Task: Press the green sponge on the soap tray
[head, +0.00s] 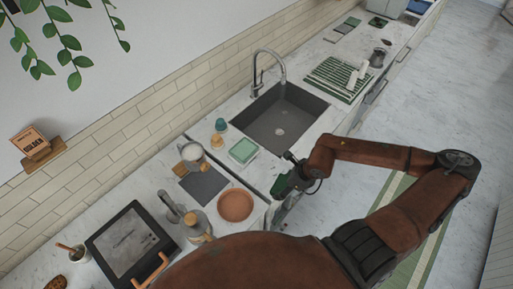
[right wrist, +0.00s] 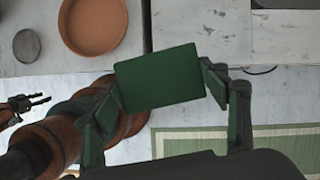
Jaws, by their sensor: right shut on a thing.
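The green sponge (right wrist: 157,78) is a flat dark green block. My right gripper (right wrist: 164,88) is shut on it, with a finger at each side. In the head view the sponge (head: 280,185) hangs at the front edge of the counter, off the soap tray. The soap tray (head: 243,151), pale green with a white rim, lies on the counter left of the sink, up and left of my right gripper. The tray does not show in the right wrist view. A dark jointed part at the left edge of that view looks like my left gripper; its jaws are unclear.
The sink (head: 280,115) with its tap is beyond the tray. Two small bottles (head: 218,138) stand behind the tray. A terracotta dish (head: 235,204) lies on the near counter, with a grey mat (head: 203,184) behind it. A striped drying mat (head: 338,79) lies past the sink.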

